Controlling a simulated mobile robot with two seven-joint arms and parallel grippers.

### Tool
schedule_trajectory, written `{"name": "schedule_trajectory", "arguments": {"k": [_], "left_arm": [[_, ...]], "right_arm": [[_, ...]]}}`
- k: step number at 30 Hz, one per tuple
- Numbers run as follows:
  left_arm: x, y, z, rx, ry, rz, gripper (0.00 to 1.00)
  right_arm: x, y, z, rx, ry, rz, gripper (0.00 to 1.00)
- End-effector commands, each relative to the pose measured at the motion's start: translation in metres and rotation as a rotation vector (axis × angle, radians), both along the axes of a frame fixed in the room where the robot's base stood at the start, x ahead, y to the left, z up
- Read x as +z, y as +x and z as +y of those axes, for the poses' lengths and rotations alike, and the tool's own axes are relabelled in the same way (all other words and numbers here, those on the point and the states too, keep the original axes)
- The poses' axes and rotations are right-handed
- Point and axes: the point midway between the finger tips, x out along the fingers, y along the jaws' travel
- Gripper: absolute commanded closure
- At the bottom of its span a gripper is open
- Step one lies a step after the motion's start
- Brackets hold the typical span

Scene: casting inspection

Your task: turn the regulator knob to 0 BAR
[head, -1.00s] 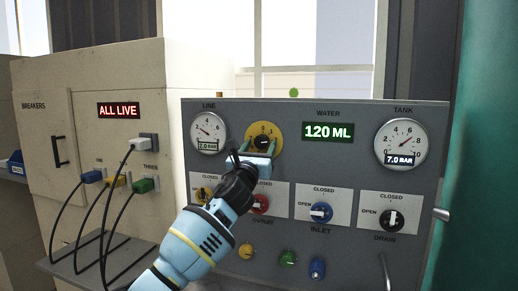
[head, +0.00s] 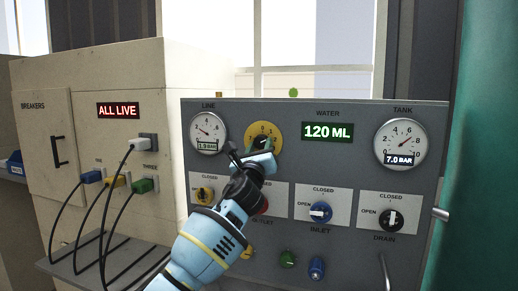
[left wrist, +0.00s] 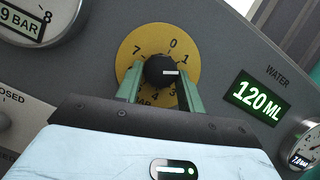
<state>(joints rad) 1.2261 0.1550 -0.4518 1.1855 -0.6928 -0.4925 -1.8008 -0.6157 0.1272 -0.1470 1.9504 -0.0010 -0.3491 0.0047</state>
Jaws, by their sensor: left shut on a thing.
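The regulator knob (left wrist: 160,70) is black with a white mark, on a round yellow dial (left wrist: 130,47) numbered from 0 upward. In the left wrist view the mark points right, just past the 1. My left gripper (left wrist: 160,82) is shut on the knob, one green finger on each side. In the head view the gripper (head: 262,148) covers the dial's lower part, and the yellow dial (head: 263,128) shows above it. The line gauge (head: 208,133) left of the dial reads about 1.9 BAR. My right gripper is not in view.
The green water display (head: 328,131) reads 120 ML, and the tank gauge (head: 400,144) reads 7.0 BAR. Valve knobs, including a blue one (head: 321,212) and a black one (head: 392,219), sit below. A breaker cabinet (head: 95,75) with plugged cables stands at left.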

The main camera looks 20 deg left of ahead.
Motion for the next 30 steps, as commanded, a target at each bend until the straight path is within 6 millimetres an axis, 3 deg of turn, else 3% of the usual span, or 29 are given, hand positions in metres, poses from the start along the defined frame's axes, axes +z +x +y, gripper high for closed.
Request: {"name": "schedule_trajectory", "arguments": {"k": [30], "left_arm": [[0.0062,0.0002,-0.0082,0.0,-0.926,0.034,0.84]], "right_arm": [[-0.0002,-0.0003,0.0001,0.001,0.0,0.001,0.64]]}}
